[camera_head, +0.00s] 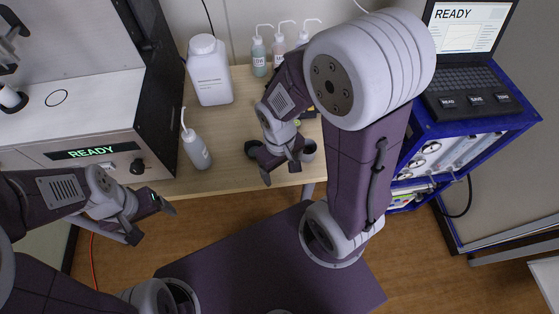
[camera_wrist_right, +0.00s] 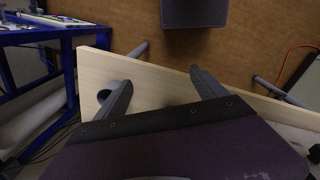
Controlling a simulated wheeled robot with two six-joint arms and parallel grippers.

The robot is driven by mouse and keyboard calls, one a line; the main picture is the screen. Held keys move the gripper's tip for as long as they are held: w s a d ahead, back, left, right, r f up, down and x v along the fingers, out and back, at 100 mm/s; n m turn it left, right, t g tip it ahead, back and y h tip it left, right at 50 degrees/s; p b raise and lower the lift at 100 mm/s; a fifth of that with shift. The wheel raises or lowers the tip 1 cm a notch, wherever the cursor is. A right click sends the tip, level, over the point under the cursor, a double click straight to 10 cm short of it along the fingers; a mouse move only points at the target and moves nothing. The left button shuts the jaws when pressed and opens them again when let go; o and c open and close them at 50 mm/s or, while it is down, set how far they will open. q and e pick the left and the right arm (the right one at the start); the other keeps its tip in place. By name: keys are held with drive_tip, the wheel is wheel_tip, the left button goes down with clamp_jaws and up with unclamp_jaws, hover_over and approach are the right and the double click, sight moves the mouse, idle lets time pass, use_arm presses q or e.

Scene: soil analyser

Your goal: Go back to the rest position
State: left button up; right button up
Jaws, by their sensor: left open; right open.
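My left gripper (camera_head: 152,217) is open and empty in the head view, in front of the analyser (camera_head: 95,151) whose display reads READY. My right gripper (camera_head: 281,172) is open over the front edge of the wooden table (camera_head: 235,172). In the right wrist view its two fingers (camera_wrist_right: 160,92) are spread with nothing between them.
A large white bottle (camera_head: 209,72), a white wash bottle (camera_head: 195,148) and several small wash bottles (camera_head: 259,56) stand on the table. A blue cart (camera_head: 430,130) at the right bears a laptop (camera_head: 468,75) reading READY. My right arm hides part of the table. The floor (camera_head: 440,280) at lower right is clear.

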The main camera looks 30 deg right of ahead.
drive_tip(key=shift+w+r+m+t+y, duration=0.4)
drive_tip(key=shift+w+r+m+t, duration=0.3)
drive_tip(key=shift+m, duration=0.5)
drive_tip(key=shift+r+p, duration=0.75)
drive_tip(key=shift+r, duration=0.1)
